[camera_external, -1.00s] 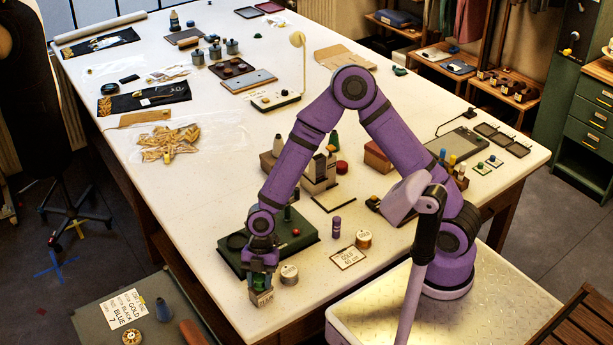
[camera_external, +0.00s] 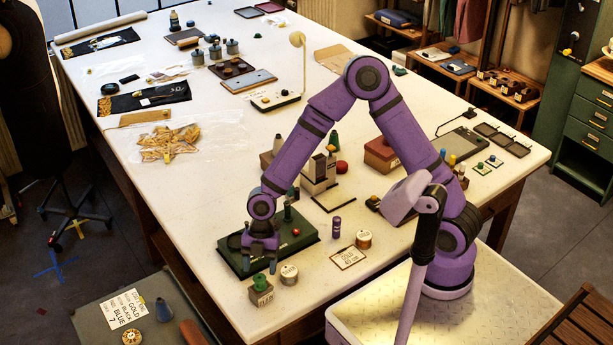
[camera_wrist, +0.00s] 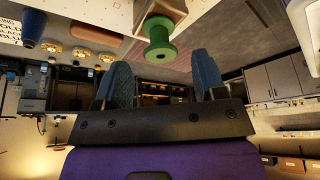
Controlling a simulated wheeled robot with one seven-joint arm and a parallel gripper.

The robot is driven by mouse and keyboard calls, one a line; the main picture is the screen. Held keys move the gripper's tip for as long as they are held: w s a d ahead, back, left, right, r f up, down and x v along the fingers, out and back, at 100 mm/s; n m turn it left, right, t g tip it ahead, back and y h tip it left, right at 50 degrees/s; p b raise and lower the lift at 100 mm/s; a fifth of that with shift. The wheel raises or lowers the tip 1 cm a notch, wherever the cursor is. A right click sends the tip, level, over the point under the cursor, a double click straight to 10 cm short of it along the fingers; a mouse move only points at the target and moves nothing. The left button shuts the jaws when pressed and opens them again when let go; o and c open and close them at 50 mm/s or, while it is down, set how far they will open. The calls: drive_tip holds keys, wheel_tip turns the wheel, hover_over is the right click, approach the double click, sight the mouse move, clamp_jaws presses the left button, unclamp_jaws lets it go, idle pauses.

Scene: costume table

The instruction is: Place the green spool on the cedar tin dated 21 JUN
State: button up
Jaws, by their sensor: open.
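The green spool (camera_external: 260,282) stands upright on a small box-shaped tin (camera_external: 261,297) near the table's front edge. A pale label shows on the tin's front, too small to read, so I cannot tell its date. In the wrist view the green spool (camera_wrist: 158,40) touches the wood-coloured tin (camera_wrist: 172,7). My gripper (camera_external: 260,256) is open and empty, just above and behind the spool, apart from it. In the wrist view the two blue fingertips (camera_wrist: 163,75) are spread, with the spool beyond them.
A round silver tin (camera_external: 289,274) stands close on the right. A dark green tray (camera_external: 304,240) lies behind my gripper. The table edge is near in front.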

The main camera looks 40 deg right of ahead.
drive_tip(key=v, duration=0.7)
drive_tip(key=shift+r, duration=0.3)
drive_tip(key=shift+w, duration=0.1)
drive_tip(key=w+d+r+m+t+h, duration=0.1)
drive_tip(key=w+d+r+m+t, duration=0.15)
drive_tip(key=d+r+m, duration=0.65)
drive_tip(key=w+d+r+m+t+h, duration=0.1)
drive_tip(key=d+r+m+t+h, duration=0.2)
drive_tip(key=d, duration=1.1)
drive_tip(key=s+d+r+m+t, duration=0.1)
drive_tip(key=s+d+r+m, duration=0.2)
drive_tip(key=s+d+m, duration=0.3)
drive_tip(key=s+d+r+m+t, duration=0.2)
drive_tip(key=s+d+r+m, duration=0.2)
drive_tip(key=d, duration=0.9)
drive_tip(key=s+m, duration=0.3)
drive_tip(key=m, duration=0.2)
drive_tip(key=shift+s+d+r+y, duration=0.15)
drive_tip(key=shift+d+r+y, duration=0.15)
drive_tip(key=shift+d+y, duration=0.1)
